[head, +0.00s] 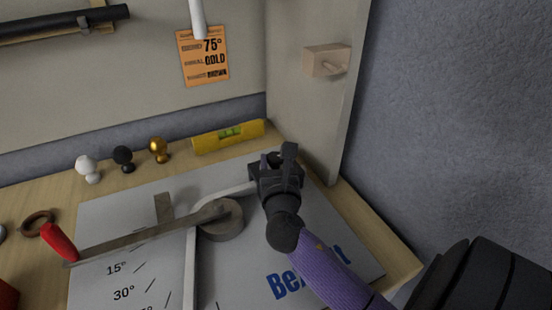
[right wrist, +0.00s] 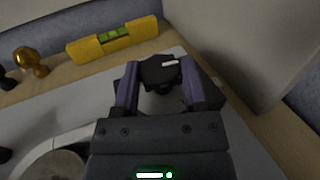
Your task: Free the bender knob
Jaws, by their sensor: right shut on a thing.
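The bender is a grey plate (head: 250,284) with blue lettering and angle marks. A flat lever with a red grip (head: 58,242) runs to a round grey hub (head: 222,222). A pale bent tube (head: 191,265) passes beside the hub. The bender knob (right wrist: 160,72) is dark, with a white mark on top, at the plate's back right. My right gripper (head: 275,160) is shut on this knob; its purple fingers (right wrist: 159,92) flank it in the right wrist view. The knob's lower part is hidden in shadow. My left gripper is not in view.
White (head: 87,167), black (head: 123,157) and gold (head: 158,148) ball knobs stand along the back, left of a yellow level (head: 228,136). An orange card (head: 203,56) reading 75° and GOLD hangs on the back wall. A side panel with a wooden block (head: 322,60) rises close by on the right.

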